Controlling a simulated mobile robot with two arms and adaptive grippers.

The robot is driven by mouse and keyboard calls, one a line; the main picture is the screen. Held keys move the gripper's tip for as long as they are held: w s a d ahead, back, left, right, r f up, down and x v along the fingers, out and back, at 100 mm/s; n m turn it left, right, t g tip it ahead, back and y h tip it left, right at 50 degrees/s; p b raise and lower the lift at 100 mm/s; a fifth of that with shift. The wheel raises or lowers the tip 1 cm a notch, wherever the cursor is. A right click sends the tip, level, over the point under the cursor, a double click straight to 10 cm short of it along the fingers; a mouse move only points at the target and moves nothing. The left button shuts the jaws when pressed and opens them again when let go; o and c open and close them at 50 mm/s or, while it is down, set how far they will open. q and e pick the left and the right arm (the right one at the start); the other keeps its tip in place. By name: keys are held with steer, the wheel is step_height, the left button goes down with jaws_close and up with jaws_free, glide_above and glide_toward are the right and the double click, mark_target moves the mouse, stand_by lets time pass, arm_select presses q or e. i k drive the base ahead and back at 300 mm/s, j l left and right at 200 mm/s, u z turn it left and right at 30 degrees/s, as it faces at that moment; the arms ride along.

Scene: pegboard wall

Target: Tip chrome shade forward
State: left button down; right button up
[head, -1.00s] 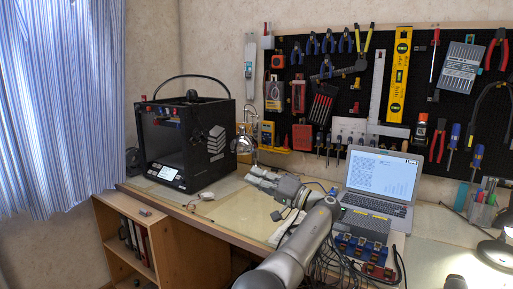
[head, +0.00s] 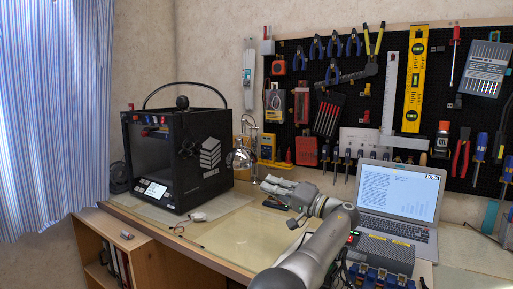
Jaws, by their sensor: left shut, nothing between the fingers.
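The chrome shade (head: 240,158) belongs to a small shiny lamp at the back of the desk, just right of the black 3D printer. Its thin chrome stem rises behind the shade. My left gripper (head: 268,184) reaches in from the bottom, over the desk, with its fingers pointing left. It is shut and empty. In the picture it lies below and right of the shade, with a gap between them. My right gripper is out of view.
The black 3D printer (head: 180,158) stands close on the left of the lamp. An open laptop (head: 394,200) is right of my arm. Tools hang on the pegboard (head: 300,90) behind. The desk front left of my arm is mostly clear, with a small white item (head: 197,216).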

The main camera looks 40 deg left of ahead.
mark_target(240, 157)
steer(key=i+j, duration=1.3)
